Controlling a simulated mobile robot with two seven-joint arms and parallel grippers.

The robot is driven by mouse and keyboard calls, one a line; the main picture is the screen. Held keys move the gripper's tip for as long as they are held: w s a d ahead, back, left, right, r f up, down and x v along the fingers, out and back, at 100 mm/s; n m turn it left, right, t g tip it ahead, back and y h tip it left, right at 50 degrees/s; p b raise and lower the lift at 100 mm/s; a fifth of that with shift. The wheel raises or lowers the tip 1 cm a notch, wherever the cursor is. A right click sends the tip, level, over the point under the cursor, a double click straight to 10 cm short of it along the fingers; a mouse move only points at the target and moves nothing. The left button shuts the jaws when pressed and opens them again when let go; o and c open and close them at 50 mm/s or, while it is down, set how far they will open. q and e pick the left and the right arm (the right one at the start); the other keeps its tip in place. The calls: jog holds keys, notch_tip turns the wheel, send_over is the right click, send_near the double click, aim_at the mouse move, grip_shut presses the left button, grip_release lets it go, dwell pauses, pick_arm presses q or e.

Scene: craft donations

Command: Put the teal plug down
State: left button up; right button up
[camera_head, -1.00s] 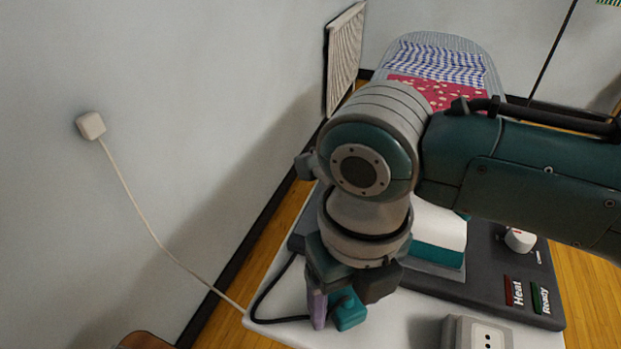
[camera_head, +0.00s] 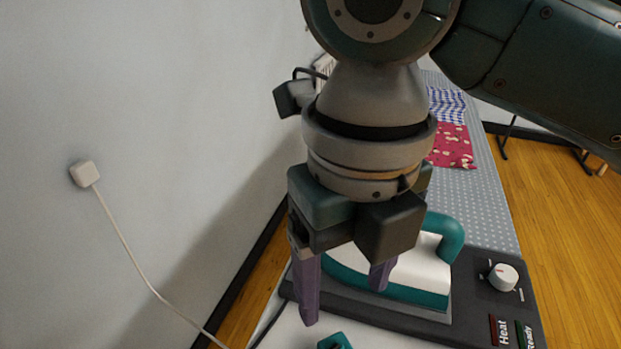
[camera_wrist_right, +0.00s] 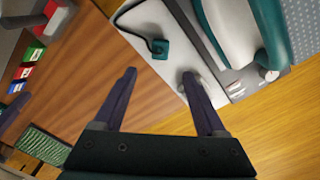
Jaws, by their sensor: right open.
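The teal plug (camera_head: 335,341) lies on the white end of the ironing board, at the bottom edge of the head view and partly cut off. The right wrist view shows the plug (camera_wrist_right: 159,48) whole, with its black cord running off it. My right gripper (camera_head: 345,295) is open and empty, its purple fingers spread, raised above the plug and apart from it. In the right wrist view the open fingers (camera_wrist_right: 160,88) have nothing between them, and the plug lies beyond the fingertips. My left gripper is not seen.
A teal and white iron (camera_head: 440,270) rests on a dark base with a white knob (camera_head: 503,277) and Heat and Ready lamps. A white wall plug (camera_head: 84,174) with a cord is on the left wall. Coloured boxes (camera_wrist_right: 25,73) show at left in the wrist view.

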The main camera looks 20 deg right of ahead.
jog(key=s+a+f+m+t+y, duration=0.25)
jog(key=s+m, duration=0.35)
jog(key=m, duration=1.2)
jog(key=s+d+m+t+h, duration=0.1)
jog(key=s+d+m, duration=0.5)
jog(key=d+m, duration=0.6)
jog(key=m+h, duration=0.1)
jog(key=m, duration=0.5)
jog(key=shift+s+f, duration=0.15)
jog(key=shift+f, duration=0.2)
notch_tip(320, 180, up, 41)
jog(key=p, duration=4)
jog(key=shift+f+p, duration=0.15)
jog(key=shift+p, duration=0.25)
jog(key=shift+a, duration=0.1)
